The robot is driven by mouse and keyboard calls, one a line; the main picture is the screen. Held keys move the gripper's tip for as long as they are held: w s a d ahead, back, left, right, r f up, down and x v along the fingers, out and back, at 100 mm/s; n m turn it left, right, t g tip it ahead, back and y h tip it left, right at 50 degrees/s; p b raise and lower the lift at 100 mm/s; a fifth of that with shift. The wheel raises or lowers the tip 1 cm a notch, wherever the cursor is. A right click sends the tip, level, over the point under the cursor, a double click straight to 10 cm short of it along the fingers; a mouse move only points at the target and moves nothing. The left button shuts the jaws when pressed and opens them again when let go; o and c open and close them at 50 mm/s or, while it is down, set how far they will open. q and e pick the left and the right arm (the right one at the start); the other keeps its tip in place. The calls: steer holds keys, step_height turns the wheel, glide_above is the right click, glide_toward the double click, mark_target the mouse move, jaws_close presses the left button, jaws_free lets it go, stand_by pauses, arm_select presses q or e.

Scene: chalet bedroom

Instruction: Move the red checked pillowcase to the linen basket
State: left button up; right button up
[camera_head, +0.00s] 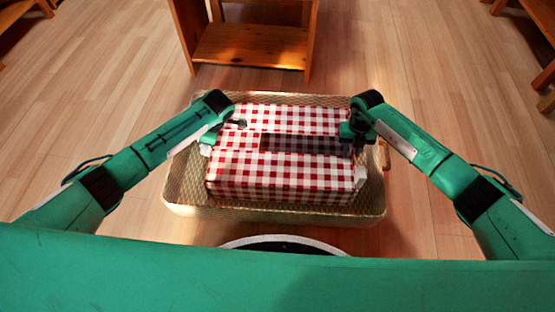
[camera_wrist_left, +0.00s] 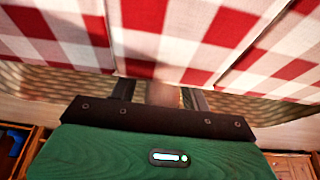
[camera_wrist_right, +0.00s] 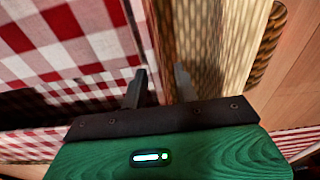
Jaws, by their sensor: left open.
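The red checked pillowcase (camera_head: 280,178) is a boxy red-and-white shape with a dark slot across its middle. It sits inside the woven linen basket (camera_head: 180,197), whose rim shows all round it. It fills the left wrist view (camera_wrist_left: 150,35) and the left part of the right wrist view (camera_wrist_right: 70,40). My left gripper (camera_head: 232,125) is open at the pillowcase's left edge, fingers apart. My right gripper (camera_head: 350,143) is at its right edge, fingers apart, between cloth and basket wall (camera_wrist_right: 205,40). Arms hide parts of both sides.
A wooden shelf unit (camera_head: 250,45) stands just beyond the basket. Wooden furniture legs (camera_head: 545,85) show at the far right edge.

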arm_select(q)
steer(key=v, duration=1.1)
steer(key=shift+d+r, duration=0.2)
steer(key=shift+r, duration=0.2)
arm_select(e)
steer(key=shift+w+r, duration=0.1)
steer(key=shift+r, duration=0.25)
steer(key=r, duration=0.3)
steer(key=w+r, duration=0.1)
steer(key=r, duration=0.7)
steer(key=shift+w+r, duration=0.1)
steer(key=shift+w, duration=0.05)
